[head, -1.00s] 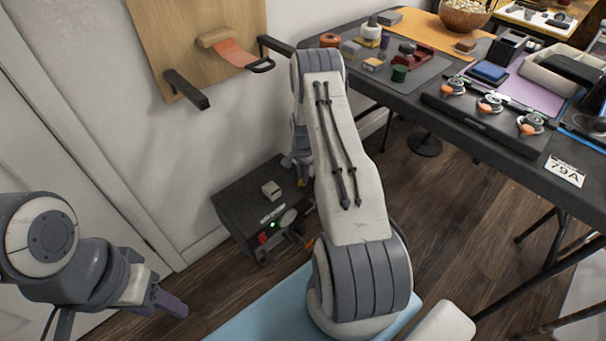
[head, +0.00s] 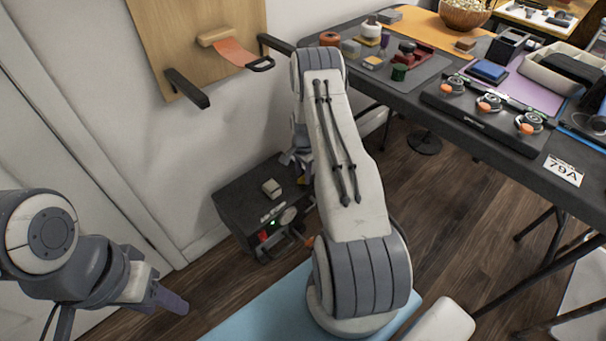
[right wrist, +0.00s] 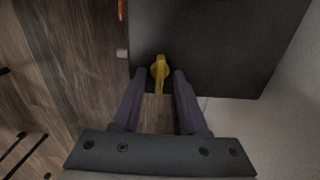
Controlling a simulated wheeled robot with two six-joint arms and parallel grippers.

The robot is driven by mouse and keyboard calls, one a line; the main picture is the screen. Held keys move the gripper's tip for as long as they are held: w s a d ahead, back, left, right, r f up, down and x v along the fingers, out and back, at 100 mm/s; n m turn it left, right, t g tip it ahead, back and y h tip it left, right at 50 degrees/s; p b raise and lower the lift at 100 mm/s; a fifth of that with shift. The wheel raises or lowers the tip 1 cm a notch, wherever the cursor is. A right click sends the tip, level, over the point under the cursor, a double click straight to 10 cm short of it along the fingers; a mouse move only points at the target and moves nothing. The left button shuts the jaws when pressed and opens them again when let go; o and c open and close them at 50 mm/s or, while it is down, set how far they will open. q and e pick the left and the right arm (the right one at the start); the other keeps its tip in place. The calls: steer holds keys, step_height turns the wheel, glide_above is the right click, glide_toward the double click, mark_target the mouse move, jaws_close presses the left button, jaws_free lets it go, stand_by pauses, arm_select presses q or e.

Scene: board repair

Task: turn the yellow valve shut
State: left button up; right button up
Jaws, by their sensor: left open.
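The yellow valve (right wrist: 159,72) shows in the right wrist view as a yellow handle at the edge of a dark box (right wrist: 215,45). My right gripper (right wrist: 159,78) is open, with one finger on each side of the valve; I cannot tell whether they touch it. In the head view the dark box (head: 240,205) stands on the floor by the wall, and my right arm hides the valve and most of the right gripper (head: 297,160). My left gripper (head: 172,300) is at the lower left, open and empty, away from the box.
The box's front carries a red part (head: 263,236) and a round gauge-like part (head: 288,215). A small light block (head: 271,187) lies on its top. A crowded dark table (head: 440,70) stands at the right. A wooden board (head: 190,30) hangs on the wall.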

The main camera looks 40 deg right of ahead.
mark_target(303, 177)
step_height(303, 177, up, 10)
steer(key=p, duration=0.3)
steer(key=shift+r, duration=0.2)
steer(key=shift+s, duration=0.1)
stand_by(0.5)
